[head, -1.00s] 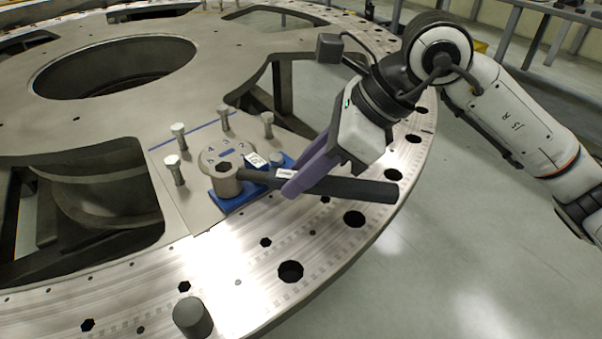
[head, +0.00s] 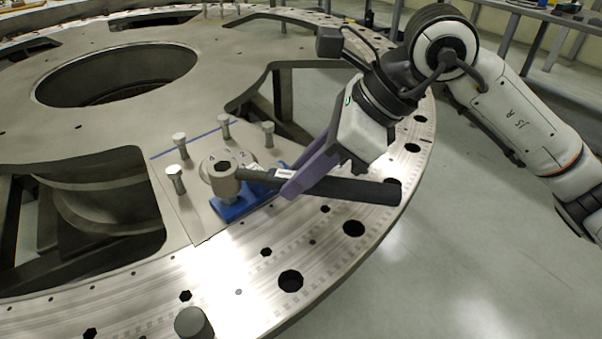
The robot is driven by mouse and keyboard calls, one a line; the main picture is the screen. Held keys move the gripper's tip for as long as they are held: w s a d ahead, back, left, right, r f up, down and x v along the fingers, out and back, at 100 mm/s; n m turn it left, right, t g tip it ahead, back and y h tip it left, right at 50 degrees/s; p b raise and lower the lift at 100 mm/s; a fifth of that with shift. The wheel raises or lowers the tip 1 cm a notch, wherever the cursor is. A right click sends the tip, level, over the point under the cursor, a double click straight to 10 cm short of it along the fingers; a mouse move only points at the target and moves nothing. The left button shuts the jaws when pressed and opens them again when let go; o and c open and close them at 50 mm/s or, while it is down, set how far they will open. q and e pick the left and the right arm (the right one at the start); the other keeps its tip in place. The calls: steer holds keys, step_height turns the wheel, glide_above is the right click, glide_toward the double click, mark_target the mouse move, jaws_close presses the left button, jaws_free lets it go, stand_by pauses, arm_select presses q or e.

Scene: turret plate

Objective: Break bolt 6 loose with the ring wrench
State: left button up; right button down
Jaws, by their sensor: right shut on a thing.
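The ring wrench has a grey ring head (head: 224,179) and a long dark handle (head: 350,190). My right gripper (head: 292,187), with purple fingers, is shut on the handle near its head end. The ring head is over the front of the blue base piece (head: 228,211). A short pale bolt-like piece (head: 232,199) shows below the ring head; whether it sits in the ring I cannot tell. No readable number marks bolt 6. My left gripper is not in view.
Several upright bolts (head: 180,139) stand on the steel plate (head: 190,205) around a round disc (head: 210,160). A dark grey cylinder (head: 192,323) stands at the front edge. The turret ring has open holes (head: 291,281) and large cut-outs.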

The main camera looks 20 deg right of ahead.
steer(key=shift+r, duration=0.6)
step_height(320, 180, up, 3)
steer(key=p, duration=0.2)
steer(key=shift+r+p, duration=0.2)
steer(key=shift+p, duration=0.1)
steer(key=shift+f, duration=0.1)
